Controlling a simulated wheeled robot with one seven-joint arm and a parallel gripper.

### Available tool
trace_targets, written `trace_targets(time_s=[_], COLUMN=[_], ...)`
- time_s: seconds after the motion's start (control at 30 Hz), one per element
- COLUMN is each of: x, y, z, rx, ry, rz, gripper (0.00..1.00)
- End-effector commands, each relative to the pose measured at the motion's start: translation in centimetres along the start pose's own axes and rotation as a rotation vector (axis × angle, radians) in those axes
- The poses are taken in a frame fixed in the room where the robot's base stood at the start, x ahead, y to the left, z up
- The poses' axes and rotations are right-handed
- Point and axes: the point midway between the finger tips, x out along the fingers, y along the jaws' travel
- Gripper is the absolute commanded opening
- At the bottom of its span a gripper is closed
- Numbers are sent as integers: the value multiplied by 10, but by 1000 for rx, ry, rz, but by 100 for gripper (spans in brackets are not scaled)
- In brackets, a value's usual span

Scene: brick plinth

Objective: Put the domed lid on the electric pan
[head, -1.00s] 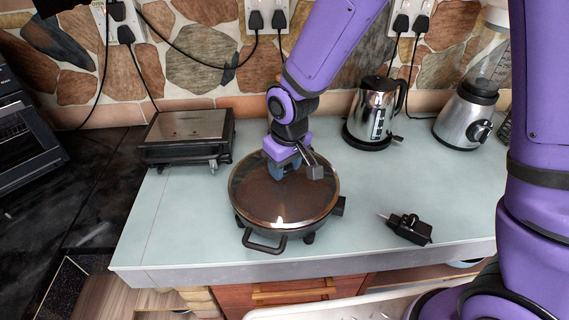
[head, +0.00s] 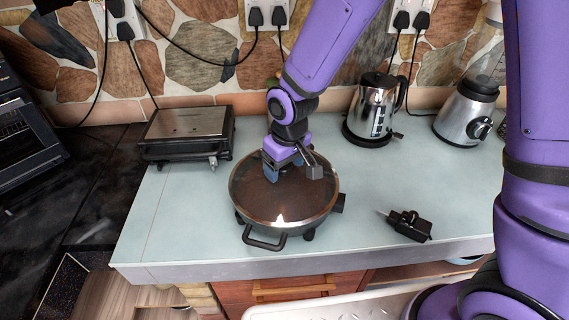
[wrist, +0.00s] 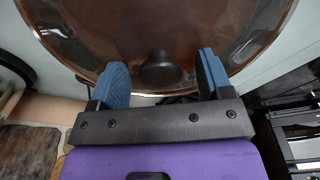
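The domed lid (head: 260,205) is glassy, brown-tinted and rimmed. It lies over the electric pan (head: 262,240), a dark round pan with a front handle, on the counter. Lid and pan rims look closely lined up. The lid also fills the top of the wrist view (wrist: 90,35), with its dark round knob (wrist: 160,72) in the middle. My gripper (head: 285,172) is over the lid. In the wrist view its blue fingers (wrist: 164,78) stand wide apart on either side of the knob, with gaps on both sides. In the head view my gripper hides the knob.
A black and steel grill (head: 187,135) stands at the back left, a kettle (head: 374,112) and a blender (head: 467,115) at the back right. A black plug (head: 408,226) lies right of the pan. The counter (head: 180,220) is bare left of the pan.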

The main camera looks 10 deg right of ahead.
Motion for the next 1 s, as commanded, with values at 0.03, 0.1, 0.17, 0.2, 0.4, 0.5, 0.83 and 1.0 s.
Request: trace_targets(time_s=[0.03,0.1,0.17,0.2,0.4,0.5,0.83,1.0], x=[0,0,-1,-2,-25,-43,-95,-106], y=[0,0,0,0,0,0,0,0], z=[0,1,0,0,0,-1,-1,0], rx=[0,0,0,0,0,0,1,1], ry=[0,-2,-1,-1,3,5,3,0], rz=[0,0,0,0,1,1,0,0], gripper=[72,72,72,72,72,72,72,72])
